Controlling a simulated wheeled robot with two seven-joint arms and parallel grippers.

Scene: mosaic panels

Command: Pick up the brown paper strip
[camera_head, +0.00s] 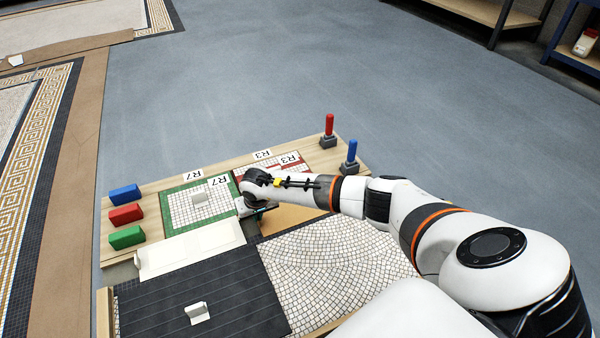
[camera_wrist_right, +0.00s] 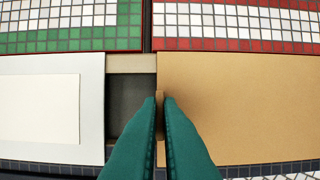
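The brown paper strip (camera_head: 290,216) lies at the right of the work board, partly hidden behind my right arm in the head view. In the right wrist view the brown paper strip (camera_wrist_right: 240,100) fills the right half, and a small brown tab stands at its left edge. My right gripper (camera_head: 260,208) is low over that edge. Its two green fingers (camera_wrist_right: 161,97) are close together with the brown tab between them, and they look shut on it. My left gripper is not in view.
A white strip (camera_head: 190,250) lies left of the brown one, with a dark gap between them. Behind are the green-bordered panel (camera_head: 172,222) and red-bordered panel (camera_head: 301,166). Blue, red and green blocks (camera_head: 126,214) stand at left. Red and blue handled tools (camera_head: 329,126) stand at the far right.

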